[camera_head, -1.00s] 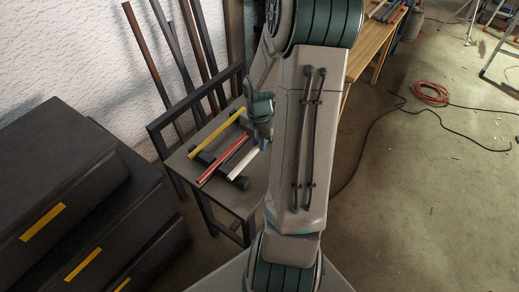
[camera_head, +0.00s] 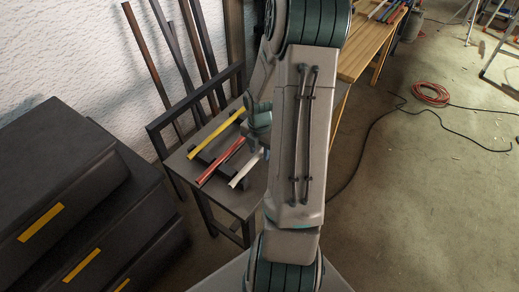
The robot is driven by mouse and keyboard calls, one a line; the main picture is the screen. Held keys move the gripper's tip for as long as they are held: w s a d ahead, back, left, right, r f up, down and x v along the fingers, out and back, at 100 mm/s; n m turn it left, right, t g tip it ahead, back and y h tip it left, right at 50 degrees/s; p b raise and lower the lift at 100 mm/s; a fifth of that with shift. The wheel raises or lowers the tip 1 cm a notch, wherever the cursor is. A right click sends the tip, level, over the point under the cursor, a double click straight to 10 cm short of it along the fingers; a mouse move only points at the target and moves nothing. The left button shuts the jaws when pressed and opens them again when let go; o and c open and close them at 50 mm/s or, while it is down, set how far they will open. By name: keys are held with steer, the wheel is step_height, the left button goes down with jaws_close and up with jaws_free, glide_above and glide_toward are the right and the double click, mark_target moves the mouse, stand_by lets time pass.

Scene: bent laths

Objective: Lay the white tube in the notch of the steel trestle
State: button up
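The white tube (camera_head: 245,169) is at the right of the chair seat, slanting up to the right. Its upper end runs close to my arm. Its lower end lies over the front end of a dark rack (camera_head: 206,156). I cannot tell whether it rests on the rack or is held above it. My gripper (camera_head: 262,140) is mostly hidden behind my own wrist and arm, near the tube's upper end; its fingers do not show clearly. I cannot make out the steel trestle or its notch with certainty.
A red tube (camera_head: 221,160) and a yellow tube (camera_head: 215,134) lie across the rack on the dark chair (camera_head: 234,203). Dark drawers (camera_head: 60,190) stand at left. Several laths lean on the wall. A wooden bench (camera_head: 366,48) stands behind; a red cable coil (camera_head: 430,94) lies on the floor.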

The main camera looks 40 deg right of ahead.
mark_target(260, 152)
step_height(260, 152, up, 12)
steer(key=p, duration=0.2)
steer(key=s+a+r+m+t, duration=0.1)
steer(key=s+a+r+m, duration=0.4)
steer(key=a+m, duration=0.5)
steer(key=s+a+r+m+t, duration=0.1)
steer(key=s+a+r+m, duration=0.5)
steer(key=a+m, duration=0.4)
steer(key=shift+s+r+m+t, duration=0.2)
steer(key=shift+s+m+t, duration=0.25)
steer(key=shift+m, duration=0.55)
steer(key=shift+r, duration=0.35)
